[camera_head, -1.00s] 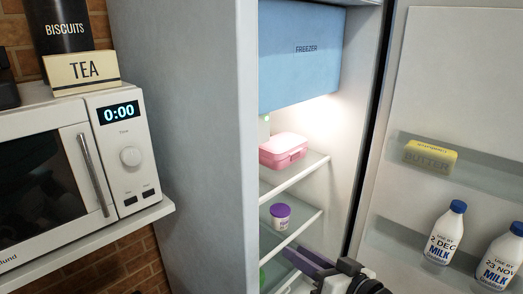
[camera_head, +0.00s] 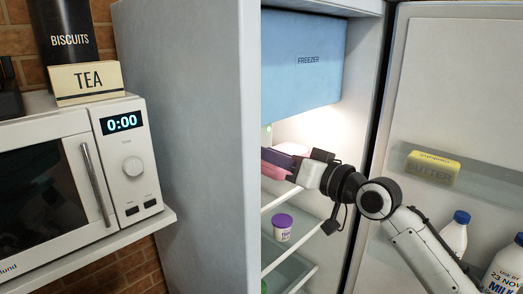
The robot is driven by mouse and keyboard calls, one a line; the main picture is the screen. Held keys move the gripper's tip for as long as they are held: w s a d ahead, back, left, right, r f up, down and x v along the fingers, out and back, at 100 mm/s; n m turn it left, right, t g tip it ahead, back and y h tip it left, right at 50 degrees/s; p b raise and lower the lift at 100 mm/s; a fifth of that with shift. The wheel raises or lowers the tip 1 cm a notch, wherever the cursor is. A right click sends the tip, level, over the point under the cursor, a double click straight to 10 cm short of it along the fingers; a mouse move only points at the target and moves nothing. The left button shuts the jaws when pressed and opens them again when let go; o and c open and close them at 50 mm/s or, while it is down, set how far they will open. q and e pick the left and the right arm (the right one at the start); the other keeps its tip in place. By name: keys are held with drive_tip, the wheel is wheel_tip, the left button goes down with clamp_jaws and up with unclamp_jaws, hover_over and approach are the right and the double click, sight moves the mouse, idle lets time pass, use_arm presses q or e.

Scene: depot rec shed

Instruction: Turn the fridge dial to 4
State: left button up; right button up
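The fridge (camera_head: 207,150) stands with its door open to the right. I cannot make out its dial in this view. My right gripper (camera_head: 277,152) reaches into the fridge from the right, below the blue freezer box (camera_head: 305,60). Its dark purple fingers point left, in front of the pink lunchbox (camera_head: 273,171), and cover most of it. The fingertips lie by the fridge's left side edge, so I cannot tell whether they are open or shut. My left gripper is out of view.
A small tub with a purple lid (camera_head: 282,228) stands on a lower shelf. The door (camera_head: 455,85) holds butter (camera_head: 433,169) and milk bottles (camera_head: 453,238). A microwave (camera_head: 60,170) with a tea box (camera_head: 90,85) and biscuit tin (camera_head: 68,40) stands left of the fridge.

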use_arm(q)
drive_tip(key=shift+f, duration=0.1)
use_arm(e)
drive_tip(key=x, duration=0.2)
drive_tip(key=shift+w+a, duration=0.2)
drive_tip(key=shift+a, duration=0.05)
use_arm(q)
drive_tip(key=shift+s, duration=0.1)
use_arm(e)
clamp_jaws()
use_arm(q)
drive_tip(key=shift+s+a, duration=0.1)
